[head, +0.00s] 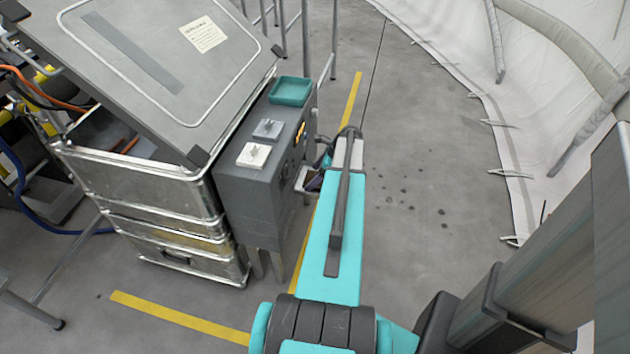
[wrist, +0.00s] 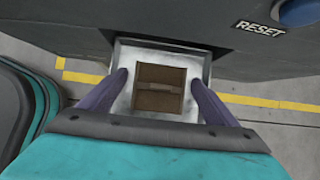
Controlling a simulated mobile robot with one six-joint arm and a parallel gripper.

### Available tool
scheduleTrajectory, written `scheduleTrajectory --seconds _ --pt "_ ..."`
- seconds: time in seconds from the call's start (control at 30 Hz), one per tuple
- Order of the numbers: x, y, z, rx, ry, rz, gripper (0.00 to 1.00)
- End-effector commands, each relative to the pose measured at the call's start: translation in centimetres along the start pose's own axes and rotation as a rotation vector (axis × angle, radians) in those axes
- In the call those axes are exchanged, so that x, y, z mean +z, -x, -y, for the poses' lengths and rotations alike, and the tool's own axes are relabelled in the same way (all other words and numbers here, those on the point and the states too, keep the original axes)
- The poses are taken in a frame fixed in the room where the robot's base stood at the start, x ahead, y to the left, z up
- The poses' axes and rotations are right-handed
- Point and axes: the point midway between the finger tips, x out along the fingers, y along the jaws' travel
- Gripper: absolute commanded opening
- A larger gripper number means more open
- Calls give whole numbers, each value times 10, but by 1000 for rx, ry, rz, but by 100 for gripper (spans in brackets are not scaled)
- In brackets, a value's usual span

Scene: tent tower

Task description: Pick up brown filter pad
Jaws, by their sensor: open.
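The brown filter pad (wrist: 161,90) is a square brown piece with a raised strip across its middle. In the wrist view it lies on a pale metal tray (wrist: 202,62) that sticks out from the grey cabinet. My gripper (wrist: 160,80) is open, with one dark purple finger to the left of the pad and one to the right. Pale tray surface shows between the pad and each finger. In the head view the tray (head: 300,180) shows at the cabinet's side, and my arm hides the pad.
The grey cabinet (head: 236,205) carries a teal tray (head: 291,91) and two pale blocks (head: 254,156) on top. Metal cases (head: 150,195) stand left of it. A label reading RESET and a blue button (wrist: 298,12) are close by. The floor right of my arm is clear.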

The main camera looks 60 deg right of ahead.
Motion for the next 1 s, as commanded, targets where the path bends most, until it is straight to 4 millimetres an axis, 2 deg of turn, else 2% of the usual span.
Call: scheduleTrajectory --seconds 0.4,0.67,1.0 --pt "0 1 0 -1 0 0 83" --pt "-1 1 0 -1 -1 0 39" --pt "0 3 0 -2 -1 0 38"
